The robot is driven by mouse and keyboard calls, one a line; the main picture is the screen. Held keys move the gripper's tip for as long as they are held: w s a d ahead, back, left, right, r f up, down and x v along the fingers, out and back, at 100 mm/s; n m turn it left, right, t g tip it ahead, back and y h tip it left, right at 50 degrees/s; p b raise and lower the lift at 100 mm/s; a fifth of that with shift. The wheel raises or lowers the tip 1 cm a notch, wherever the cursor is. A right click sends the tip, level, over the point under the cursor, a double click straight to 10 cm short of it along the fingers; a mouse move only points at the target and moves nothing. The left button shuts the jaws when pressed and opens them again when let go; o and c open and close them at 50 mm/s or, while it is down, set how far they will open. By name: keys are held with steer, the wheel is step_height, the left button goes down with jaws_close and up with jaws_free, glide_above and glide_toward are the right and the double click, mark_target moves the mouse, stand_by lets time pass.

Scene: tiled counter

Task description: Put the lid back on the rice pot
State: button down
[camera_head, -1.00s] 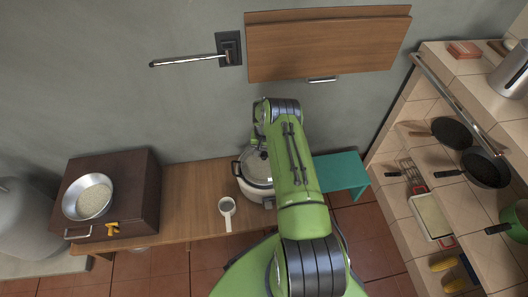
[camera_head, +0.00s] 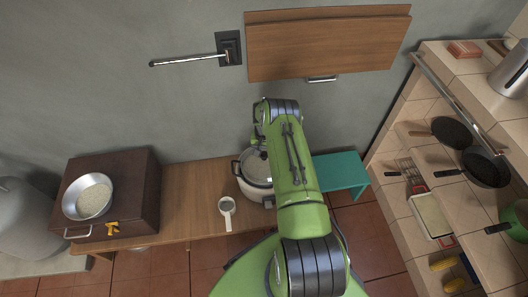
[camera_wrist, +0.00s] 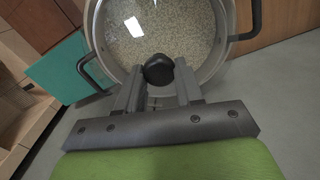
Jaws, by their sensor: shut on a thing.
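The rice pot (camera_head: 257,191) is a white pot with dark side handles, standing on the wooden bench. My arm partly hides it in the head view. In the wrist view its rim (camera_wrist: 225,50) and both handles show around a clear glass lid (camera_wrist: 170,28), with rice seen through the glass. The lid lies over the pot mouth; I cannot tell whether it is fully seated. My gripper (camera_wrist: 160,88) is shut on the lid's black knob (camera_wrist: 158,70).
A metal bowl of rice (camera_head: 90,198) sits on a dark brown box (camera_head: 140,190) at the left. A teal stool (camera_head: 340,172) is right of the pot. A tiled shelf (camera_head: 440,90) stands further right.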

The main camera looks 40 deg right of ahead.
stand_by(0.3)
steer(key=shift+c, duration=0.8)
jaws_free()
steer(key=shift+r+p, duration=2)
steer(key=shift+r, duration=1.55)
jaws_close()
